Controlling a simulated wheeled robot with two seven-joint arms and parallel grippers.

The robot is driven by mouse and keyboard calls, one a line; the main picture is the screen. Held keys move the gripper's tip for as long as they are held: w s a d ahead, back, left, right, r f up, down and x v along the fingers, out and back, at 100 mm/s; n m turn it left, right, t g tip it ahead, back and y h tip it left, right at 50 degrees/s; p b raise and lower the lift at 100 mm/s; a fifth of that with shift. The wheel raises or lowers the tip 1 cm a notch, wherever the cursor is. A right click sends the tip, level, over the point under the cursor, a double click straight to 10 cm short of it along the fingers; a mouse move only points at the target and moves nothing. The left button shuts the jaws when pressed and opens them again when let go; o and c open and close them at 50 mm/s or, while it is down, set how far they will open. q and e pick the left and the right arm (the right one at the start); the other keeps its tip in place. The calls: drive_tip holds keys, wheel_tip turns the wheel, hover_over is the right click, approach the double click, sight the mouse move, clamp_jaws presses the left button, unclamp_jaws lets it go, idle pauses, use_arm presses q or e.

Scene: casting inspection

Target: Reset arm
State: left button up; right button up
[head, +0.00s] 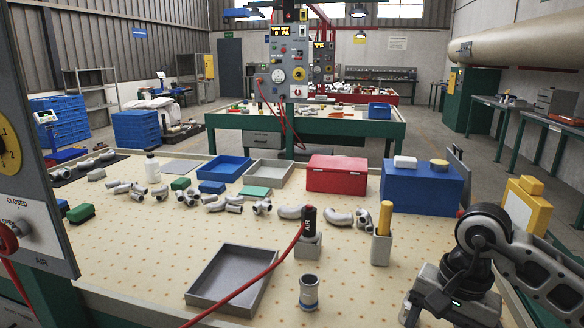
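My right arm comes in at the lower right, bent, with its black and grey links over the table's right edge. My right gripper (440,302) hangs low at the near right corner of the perforated table (370,285). Its fingers are partly hidden and cut off by the bottom edge, so their opening cannot be told. I see nothing held in it. My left arm and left gripper are not in view.
Several grey pipe castings (290,212) lie across the table's middle. Near me are an empty grey tray (228,280), a metal cup-shaped casting (309,292) and a black air nozzle (308,220) with a red hose. A red box (336,174) and blue box (420,188) stand behind.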

drive_tip(key=s+a+f+m+g+y, duration=0.1)
drive_tip(key=s+a+m+y, duration=0.2)
drive_tip(key=a, duration=0.4)
drive_tip(key=s+a+f+g+y, duration=0.1)
drive_tip(key=s+a+y, duration=0.1)
drive_tip(key=a+y, duration=0.4)
drive_tip(key=a+r+m+t+y, duration=0.6)
drive_tip(key=a+r+m+y, duration=0.3)
drive_tip(key=m, duration=0.7)
drive_tip(key=w+d+f+m+t+h, duration=0.2)
drive_tip(key=d+f+m+t+h, duration=0.4)
drive_tip(key=m, duration=0.9)
drive_tip(key=w+d+f+m+t+h, duration=0.2)
drive_tip(key=d+f+m+t+h, duration=0.5)
drive_tip(key=m, duration=0.8)
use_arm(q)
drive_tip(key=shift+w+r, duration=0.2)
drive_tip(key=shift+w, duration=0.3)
use_arm(e)
drive_tip(key=s+d+f+m+g+h, duration=0.1)
drive_tip(key=s+f+m+g+h, duration=0.2)
drive_tip(key=s+f+m+g, duration=0.3)
drive_tip(key=s+f+m, duration=0.4)
drive_tip(key=f+m, duration=0.3)
drive_tip(key=shift+s+d+f+h, duration=0.3)
drive_tip(key=shift+s+f, duration=0.05)
drive_tip(key=shift+f, duration=0.05)
